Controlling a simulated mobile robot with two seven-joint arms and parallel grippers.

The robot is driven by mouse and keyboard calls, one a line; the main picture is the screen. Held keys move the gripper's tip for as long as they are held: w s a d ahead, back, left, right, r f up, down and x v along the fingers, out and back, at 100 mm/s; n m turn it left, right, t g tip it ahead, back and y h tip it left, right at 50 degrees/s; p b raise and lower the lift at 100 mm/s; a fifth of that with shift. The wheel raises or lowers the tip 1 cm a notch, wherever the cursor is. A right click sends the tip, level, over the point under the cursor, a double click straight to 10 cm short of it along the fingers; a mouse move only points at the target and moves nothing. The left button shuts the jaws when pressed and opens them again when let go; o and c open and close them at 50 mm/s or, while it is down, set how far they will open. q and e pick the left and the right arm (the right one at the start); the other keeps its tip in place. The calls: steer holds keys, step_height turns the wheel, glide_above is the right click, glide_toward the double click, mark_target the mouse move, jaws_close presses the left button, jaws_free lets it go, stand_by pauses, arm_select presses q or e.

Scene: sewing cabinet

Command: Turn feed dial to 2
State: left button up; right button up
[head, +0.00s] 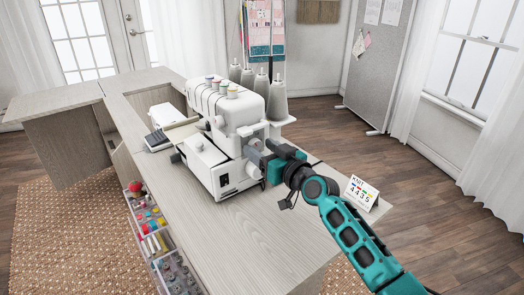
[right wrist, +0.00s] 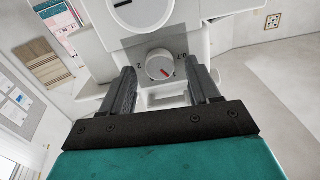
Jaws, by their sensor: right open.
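The white sewing machine (head: 207,162) stands on the cabinet top. In the right wrist view, its feed dial (right wrist: 158,62) is a small round light knob with a red mark on its face. The mark lies toward the lower right in that picture. A "2" shows left of the dial, and another label, hard to read, sits at its upper right. My right gripper (right wrist: 163,80) is open, with one finger on each side of the dial; I cannot tell whether either touches it. In the head view my right gripper (head: 262,158) is at the machine's right side and hides the dial. My left gripper is out of view.
A white card with coloured numbers (head: 361,193) stands on the cabinet top (head: 255,245) to the right of my gripper. Thread cones (head: 277,100) rise behind the machine. An open drawer of sewing supplies (head: 152,235) is at the left. The front of the top is clear.

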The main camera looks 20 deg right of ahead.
steer(key=shift+w+a, duration=0.1)
steer(key=shift+w, duration=0.1)
steer(key=c, duration=1)
steer(key=shift+c, duration=0.2)
